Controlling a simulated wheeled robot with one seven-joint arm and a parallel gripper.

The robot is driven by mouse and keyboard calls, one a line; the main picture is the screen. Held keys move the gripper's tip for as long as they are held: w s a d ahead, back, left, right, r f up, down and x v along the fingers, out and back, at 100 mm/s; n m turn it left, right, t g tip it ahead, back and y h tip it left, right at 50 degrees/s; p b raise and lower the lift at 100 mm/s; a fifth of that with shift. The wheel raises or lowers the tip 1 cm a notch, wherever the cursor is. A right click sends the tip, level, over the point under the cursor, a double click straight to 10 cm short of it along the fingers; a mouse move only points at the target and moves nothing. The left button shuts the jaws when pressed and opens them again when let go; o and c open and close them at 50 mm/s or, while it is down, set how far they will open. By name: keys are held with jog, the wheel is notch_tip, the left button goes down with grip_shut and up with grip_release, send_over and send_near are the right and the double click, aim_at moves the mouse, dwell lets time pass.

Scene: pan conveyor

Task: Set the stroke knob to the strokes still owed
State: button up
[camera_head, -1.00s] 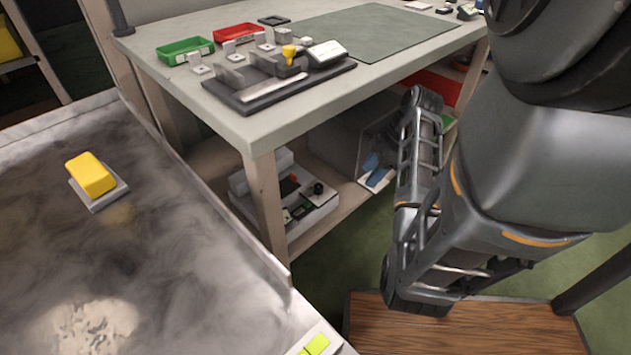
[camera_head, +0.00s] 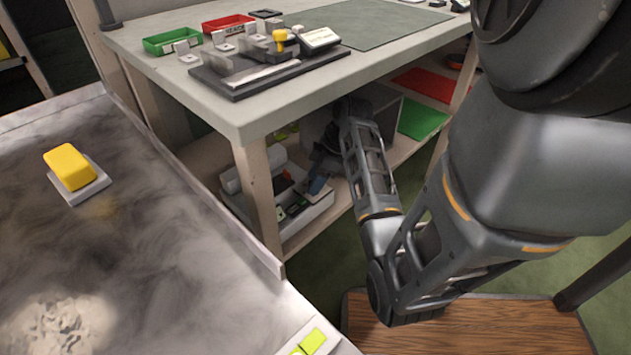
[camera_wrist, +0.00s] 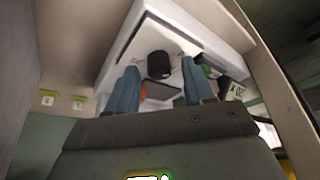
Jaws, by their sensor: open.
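The stroke knob is a black round knob (camera_wrist: 158,65) on the face of a white control box (camera_wrist: 185,22). The box also shows in the head view (camera_head: 262,186), low under the workbench. My gripper (camera_wrist: 161,84) has two blue fingers, open and empty, with the knob showing in the gap between them, apart from both. In the head view my gripper (camera_head: 317,184) is at the box's right end and the knob is hidden. The knob's pointer and any numbers round it are too small to read.
The workbench top (camera_head: 245,115) lies above my forearm, with its leg (camera_head: 262,205) left of my gripper.

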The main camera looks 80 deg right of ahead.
jog(key=shift+f, duration=0.15)
jog(key=shift+c, duration=0.2)
grip_shut()
jog(key=shift+p, duration=0.35)
